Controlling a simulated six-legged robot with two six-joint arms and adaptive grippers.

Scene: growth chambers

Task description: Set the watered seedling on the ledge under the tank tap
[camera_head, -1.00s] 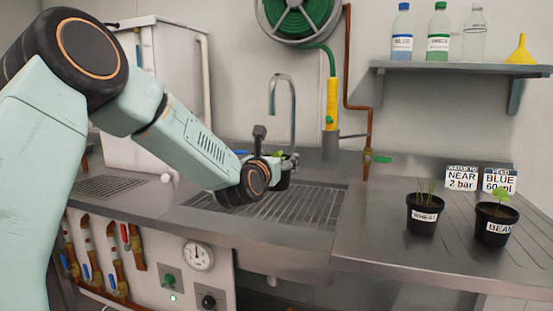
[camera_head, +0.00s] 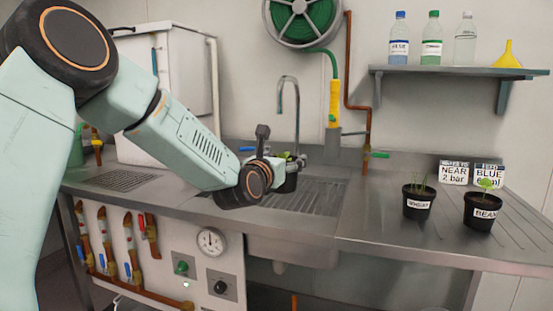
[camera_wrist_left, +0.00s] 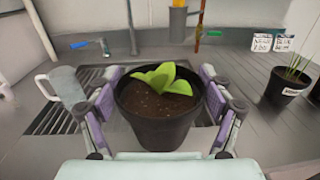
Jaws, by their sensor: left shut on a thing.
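My left gripper (camera_head: 280,172) is shut on a black pot (camera_wrist_left: 165,132) holding dark soil and a small green-leaved seedling (camera_wrist_left: 163,80). In the wrist view the pot is upright between the two lilac-padded fingers. In the head view the held pot (camera_head: 290,184) shows partly behind my wrist, above the sink area. The white tank (camera_head: 180,90) stands at the back left, partly hidden by my arm. A drain-grated ledge (camera_head: 122,180) lies in front of it. A brass fitting (camera_head: 97,142) shows at the far left; I cannot tell whether it is the tank tap. My right gripper is out of view.
A wheat pot (camera_head: 417,203) and a bean pot (camera_head: 483,212) stand on the right counter before two signs (camera_head: 470,173). A curved faucet (camera_head: 290,95) rises behind the sink. In the wrist view a grey jug (camera_wrist_left: 68,86) stands left of the held pot.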

